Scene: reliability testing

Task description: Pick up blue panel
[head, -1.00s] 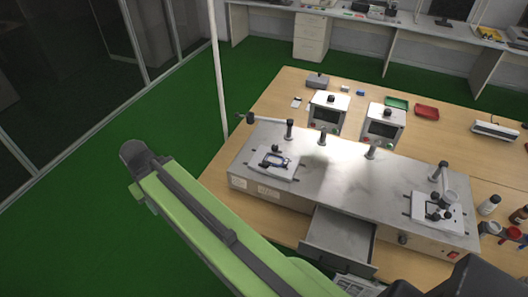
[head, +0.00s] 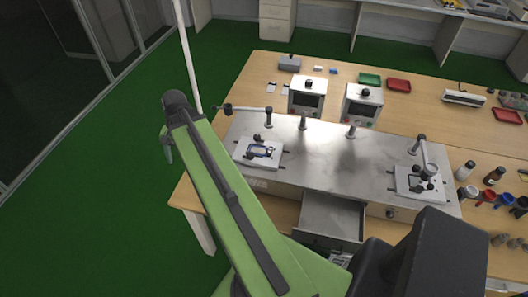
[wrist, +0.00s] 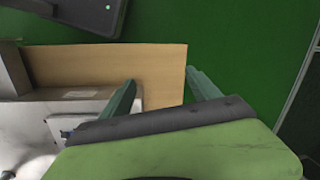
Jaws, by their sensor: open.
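A small blue-and-dark piece (head: 260,152) lies on a white plate (head: 247,161) at the left end of the metal workbench unit; I cannot tell if it is the blue panel. A small flat blue item (head: 333,71) lies on the table farther back. In the wrist view my gripper (wrist: 162,88) is open and empty, its two green fingers apart. It is over the wooden table's edge, beside the metal unit. In the head view my green arm reaches forward just left of the unit; its fingers are mostly hidden there.
Two box-shaped devices with screens (head: 307,97) stand behind the unit. An open drawer (head: 330,217) juts from its front. Green (head: 369,78) and red (head: 399,85) trays are at the back, bottles (head: 465,171) at the right. Green floor (head: 80,220) at left is clear.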

